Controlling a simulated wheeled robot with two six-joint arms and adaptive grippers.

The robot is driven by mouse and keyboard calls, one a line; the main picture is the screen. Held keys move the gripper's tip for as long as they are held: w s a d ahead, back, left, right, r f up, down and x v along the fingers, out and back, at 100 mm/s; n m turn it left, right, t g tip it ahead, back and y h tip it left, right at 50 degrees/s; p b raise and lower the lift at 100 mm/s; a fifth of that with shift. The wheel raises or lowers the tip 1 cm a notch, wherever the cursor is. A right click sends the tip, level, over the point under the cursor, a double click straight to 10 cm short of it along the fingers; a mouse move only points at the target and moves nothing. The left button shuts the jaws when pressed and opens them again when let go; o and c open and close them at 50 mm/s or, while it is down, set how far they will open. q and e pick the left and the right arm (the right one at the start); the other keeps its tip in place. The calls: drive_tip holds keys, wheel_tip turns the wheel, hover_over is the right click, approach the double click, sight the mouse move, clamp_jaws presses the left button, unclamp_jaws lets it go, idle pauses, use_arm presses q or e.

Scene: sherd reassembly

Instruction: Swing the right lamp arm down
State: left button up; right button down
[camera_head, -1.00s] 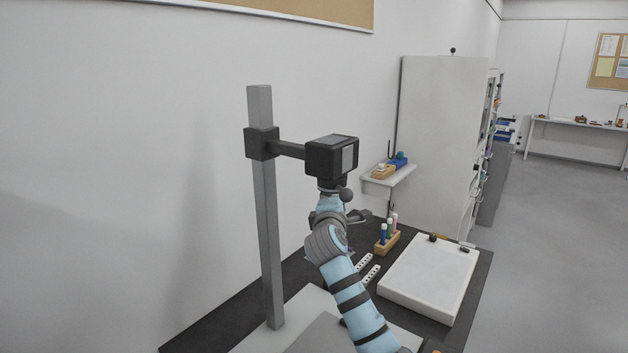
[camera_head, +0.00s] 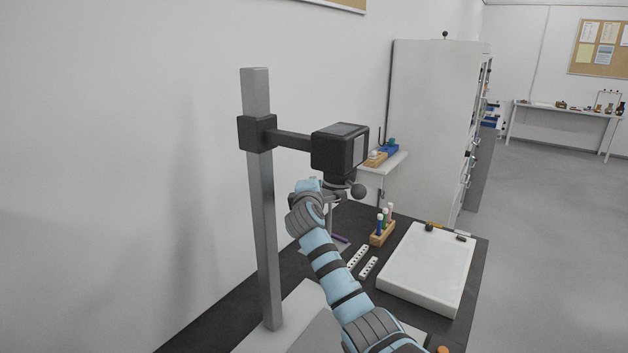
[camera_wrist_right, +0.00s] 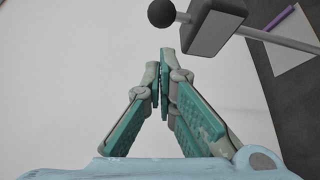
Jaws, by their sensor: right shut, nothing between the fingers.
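A copy stand has a grey upright post (camera_head: 262,210) and a dark camera head (camera_head: 340,148) on a side arm. A dark ball knob (camera_head: 358,190) shows below the camera head. In the right wrist view, the ball knob (camera_wrist_right: 161,13) joins a grey block (camera_wrist_right: 215,27) with a thin rod (camera_wrist_right: 278,41) running right; these look like the lamp arm's end. My right gripper (camera_wrist_right: 167,58) is shut and empty, its tips below the knob and block in that picture, apparently apart from them. In the head view its fingers are largely hidden near my wrist. My left gripper is out of view.
A white light panel (camera_head: 428,270) lies on the dark bench right of my arm. A wooden rack (camera_head: 382,235) with tubes and white perforated strips (camera_head: 368,267) lie between.

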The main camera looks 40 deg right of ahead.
drive_tip(key=b+x, duration=0.1)
drive_tip(key=x, duration=0.3)
drive_tip(key=shift+d+r, duration=0.15)
drive_tip(key=shift+d, duration=0.2)
drive_tip(key=shift+s, duration=0.15)
